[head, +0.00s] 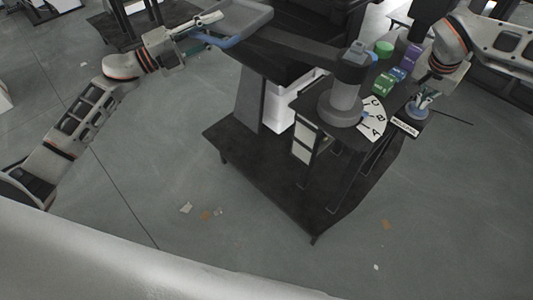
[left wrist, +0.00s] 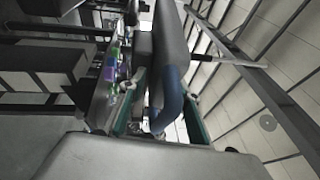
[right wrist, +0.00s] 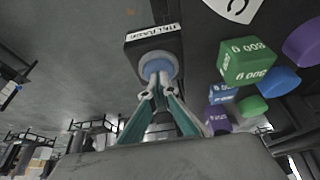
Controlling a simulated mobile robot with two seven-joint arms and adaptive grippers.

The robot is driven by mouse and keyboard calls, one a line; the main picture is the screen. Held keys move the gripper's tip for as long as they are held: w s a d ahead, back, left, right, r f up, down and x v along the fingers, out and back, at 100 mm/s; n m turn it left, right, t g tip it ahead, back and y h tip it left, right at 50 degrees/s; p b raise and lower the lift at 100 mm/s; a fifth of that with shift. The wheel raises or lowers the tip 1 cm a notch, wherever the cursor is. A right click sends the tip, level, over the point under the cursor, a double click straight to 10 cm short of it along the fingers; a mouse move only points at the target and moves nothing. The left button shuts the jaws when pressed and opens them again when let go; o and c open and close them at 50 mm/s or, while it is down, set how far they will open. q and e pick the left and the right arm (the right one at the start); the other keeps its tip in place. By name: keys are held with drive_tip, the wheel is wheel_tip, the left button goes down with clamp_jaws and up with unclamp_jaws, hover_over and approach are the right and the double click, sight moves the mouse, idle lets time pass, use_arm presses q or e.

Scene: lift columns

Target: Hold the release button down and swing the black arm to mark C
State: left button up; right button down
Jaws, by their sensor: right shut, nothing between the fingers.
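The black arm (head: 300,45) runs left from a grey round column (head: 345,98) to a grey tray-like end with a blue handle (head: 220,42). My left gripper (head: 200,46) is at this handle. In the left wrist view, the blue handle (left wrist: 172,100) lies between the spread green fingers, with a gap beside one finger. The white dial (head: 376,118) shows marks A, B and C. The release button (right wrist: 158,68) is blue, on a dark block labelled RELEASE. My right gripper (right wrist: 150,92) is shut and empty, its tips at the button; whether it is pressed in is unclear.
Green, blue and purple blocks (head: 397,72) stand on the dark stand right of the column, close to my right gripper. A green disc (head: 384,48) lies behind them. A dark lower shelf (head: 285,180) sits below. The grey floor (head: 150,200) at left is mostly clear, with small scraps.

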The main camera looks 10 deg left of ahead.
sight(231, 20)
use_arm(q)
drive_tip(key=shift+w+d+m+g+h, duration=0.15)
drive_tip(key=shift+w+m+g+h, duration=0.15)
drive_tip(key=shift+w, duration=0.45)
drive_tip(key=shift+w+d+m+g+h, duration=0.1)
drive_tip(key=shift+w+m+g+h, duration=0.2)
drive_tip(key=shift+w, duration=0.45)
drive_tip(key=v, duration=1.3)
drive_tip(key=s+d+f+n+t+y, duration=0.1)
drive_tip(key=s+d+f+n+y, duration=0.3)
drive_tip(key=f, duration=0.5)
drive_tip(key=s+d+f+n+t+y, duration=0.1)
drive_tip(key=s+d+f+n+y, duration=0.3)
drive_tip(key=f+n, duration=0.5)
drive_tip(key=s+d+f+n+t+y, duration=0.1)
drive_tip(key=s+d+f+n+y, duration=0.2)
drive_tip(key=f, duration=0.8)
drive_tip(key=s+d+n, duration=0.2)
drive_tip(key=n, duration=0.2)
drive_tip(key=shift+f+y, duration=0.25)
drive_tip(key=shift+y, duration=0.15)
drive_tip(key=shift+a, duration=0.15)
